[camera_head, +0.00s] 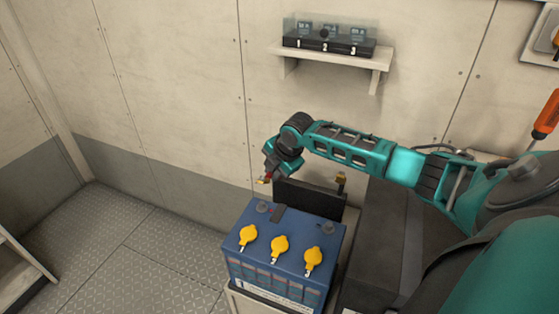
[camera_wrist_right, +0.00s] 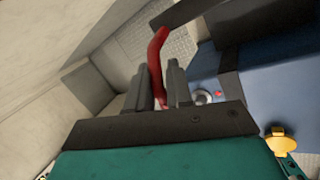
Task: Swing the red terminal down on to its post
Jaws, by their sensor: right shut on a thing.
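The blue battery (camera_head: 285,250) stands low in the middle of the head view, with a grey post (camera_head: 262,207) at its back left corner. The red terminal (camera_head: 264,180) shows small, red with a brass-coloured end, above and behind that post. My right gripper (camera_head: 270,174) is at it. In the right wrist view, the gripper (camera_wrist_right: 160,85) is shut on a red curved piece (camera_wrist_right: 157,55) of the terminal, which stands up between the two fingers. The post (camera_wrist_right: 202,97) shows to the right of the fingers, apart from the red piece, with a red dot (camera_wrist_right: 218,94) beside it. My left gripper is out of view.
Several yellow caps (camera_head: 280,245) stand up on the battery top. A second post (camera_head: 327,228) is at its right, and a brass-coloured fitting (camera_head: 341,179) is behind. A dark upright panel (camera_head: 310,197) stands behind the battery. A shelf (camera_head: 340,55) is above. Floor (camera_head: 130,250) at left is clear.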

